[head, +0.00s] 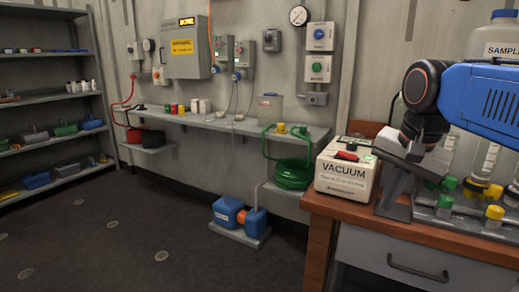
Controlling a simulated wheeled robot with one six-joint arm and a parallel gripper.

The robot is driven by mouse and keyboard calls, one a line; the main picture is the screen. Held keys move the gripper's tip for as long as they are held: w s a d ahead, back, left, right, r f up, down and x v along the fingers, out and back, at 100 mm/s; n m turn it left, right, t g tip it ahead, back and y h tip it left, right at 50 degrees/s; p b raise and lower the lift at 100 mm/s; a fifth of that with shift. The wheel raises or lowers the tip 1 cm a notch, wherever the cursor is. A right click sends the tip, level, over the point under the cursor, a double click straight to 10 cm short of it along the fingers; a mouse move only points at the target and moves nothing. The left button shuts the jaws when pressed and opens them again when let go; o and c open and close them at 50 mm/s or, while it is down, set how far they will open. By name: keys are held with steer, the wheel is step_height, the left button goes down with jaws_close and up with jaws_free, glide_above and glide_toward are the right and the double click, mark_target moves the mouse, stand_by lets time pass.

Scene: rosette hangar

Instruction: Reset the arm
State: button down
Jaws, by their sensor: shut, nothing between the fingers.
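My blue arm comes in from the right edge and bends down at a black wrist joint. My gripper (398,180), grey, hangs below the wrist over the wooden bench (440,243), in front of the grey rack with bottles. It is shut with nothing held. Its fingertips are hard to tell apart from the grey metal of the rack behind, so I cannot tell whether they touch it.
A white vacuum box (345,172) with a red switch stands close left of my gripper. Green and yellow valve knobs (494,212) and a sample bottle (498,38) are at the right. A wall shelf (225,124) and open floor (130,225) lie further left.

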steer(key=s+f+n+t, duration=0.1)
steer(key=s+f+n, duration=0.45)
steer(key=f, duration=0.35)
steer(key=s+f+n+t, duration=0.1)
steer(key=s+f+n, duration=0.4)
steer(key=f, duration=0.5)
step_height(320, 180, up, 39)
steer(key=m+g+y, duration=0.1)
steer(key=m+g, duration=0.3)
steer(key=m, duration=2.1)
glide_above(342, 152)
steer(key=s+d, duration=0.2)
steer(key=shift+m, duration=0.25)
steer(key=f, duration=0.4)
steer(key=w+a+f, duration=0.1)
steer(key=f, duration=0.8)
steer(key=shift+w+a+f, duration=0.2)
steer(key=shift+a+f, duration=0.1)
